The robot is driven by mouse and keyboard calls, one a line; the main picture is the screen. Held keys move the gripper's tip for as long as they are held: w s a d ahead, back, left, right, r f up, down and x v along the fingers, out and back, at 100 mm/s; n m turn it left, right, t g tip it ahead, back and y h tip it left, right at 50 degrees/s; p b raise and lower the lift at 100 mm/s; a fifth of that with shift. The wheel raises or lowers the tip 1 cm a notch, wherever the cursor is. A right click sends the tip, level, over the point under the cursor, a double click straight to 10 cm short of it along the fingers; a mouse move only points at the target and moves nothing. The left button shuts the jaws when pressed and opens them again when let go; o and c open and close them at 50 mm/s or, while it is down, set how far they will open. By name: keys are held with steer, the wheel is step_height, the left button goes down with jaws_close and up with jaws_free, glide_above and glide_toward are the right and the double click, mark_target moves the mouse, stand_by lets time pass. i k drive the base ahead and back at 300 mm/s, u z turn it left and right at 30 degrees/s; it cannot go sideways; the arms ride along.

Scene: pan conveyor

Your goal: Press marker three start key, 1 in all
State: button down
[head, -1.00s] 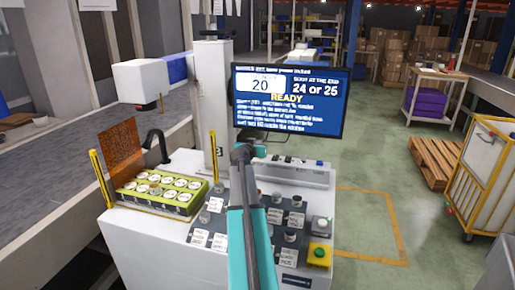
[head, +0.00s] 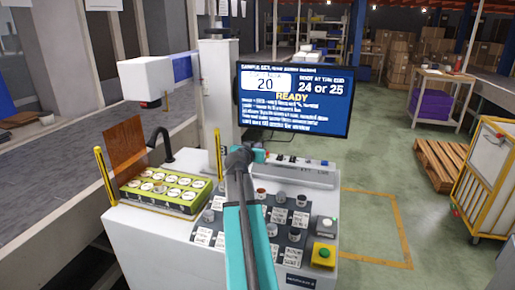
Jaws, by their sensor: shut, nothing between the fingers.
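The machine's dark control panel (head: 263,222) carries several round keys and knobs with small white label cards, too small to read, so I cannot tell which is the marker three start key. A green button on a yellow box (head: 323,254) sits at its lower right corner. The screen (head: 296,98) reads 20, "24 or 25" and READY. My teal arm reaches up across the panel and covers part of it. My gripper (head: 262,155) shows only as a small end beyond the dark wrist, above the panel's back edge; it is shut and empty and touches no key that I can see.
A green tray of round white-topped items (head: 160,203) stands left on the machine, between yellow posts and an orange panel (head: 125,146). A white machine head (head: 146,78) overhangs the conveyor (head: 60,165). A yellow-framed cart (head: 488,180) stands at right; the green floor between is mostly open.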

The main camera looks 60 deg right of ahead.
mark_target(324, 252)
steer(key=k, duration=2)
